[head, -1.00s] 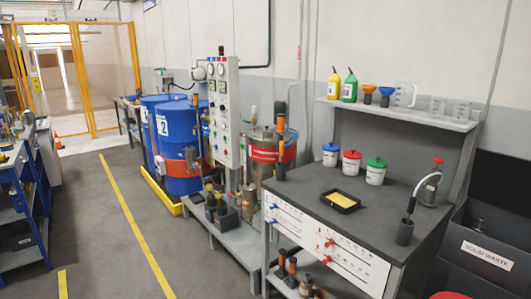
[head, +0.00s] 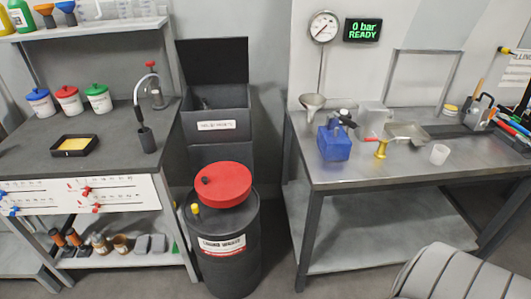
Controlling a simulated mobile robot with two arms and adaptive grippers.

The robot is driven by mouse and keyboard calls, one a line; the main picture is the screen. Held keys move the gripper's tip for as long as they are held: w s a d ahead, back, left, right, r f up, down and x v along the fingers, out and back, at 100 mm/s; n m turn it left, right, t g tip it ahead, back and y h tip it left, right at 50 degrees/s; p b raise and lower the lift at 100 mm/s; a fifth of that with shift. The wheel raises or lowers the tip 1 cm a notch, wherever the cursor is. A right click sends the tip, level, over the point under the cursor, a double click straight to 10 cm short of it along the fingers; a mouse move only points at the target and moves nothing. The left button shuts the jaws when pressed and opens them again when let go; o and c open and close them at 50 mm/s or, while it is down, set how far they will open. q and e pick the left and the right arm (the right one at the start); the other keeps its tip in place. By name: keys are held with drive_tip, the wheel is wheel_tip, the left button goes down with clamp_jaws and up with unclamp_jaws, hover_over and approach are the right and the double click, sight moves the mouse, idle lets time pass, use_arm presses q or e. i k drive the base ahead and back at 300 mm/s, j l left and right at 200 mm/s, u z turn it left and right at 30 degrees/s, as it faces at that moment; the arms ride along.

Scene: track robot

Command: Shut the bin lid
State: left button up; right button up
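The dark grey waste bin (head: 209,143) stands between the two workbenches in the head view, with a white label on its front. Its lid (head: 212,62) is open and stands upright at the back against the wall. The mouth of the bin faces up, and a small dark item (head: 204,103) shows inside it. A black drum (head: 227,270) with a red top (head: 223,184) and a white label stands in front of the bin and hides its lower part. Neither of my grippers is in view.
The left bench (head: 100,165) holds three lidded tubs, a black tray and a hose nozzle. The right metal bench (head: 400,170) holds a funnel, a blue device (head: 334,143) and a white cup (head: 439,154). A grey ribbed form (head: 460,275) fills the lower right corner.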

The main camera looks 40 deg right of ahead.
sight(209, 61)
drive_tip(key=z, duration=0.9)
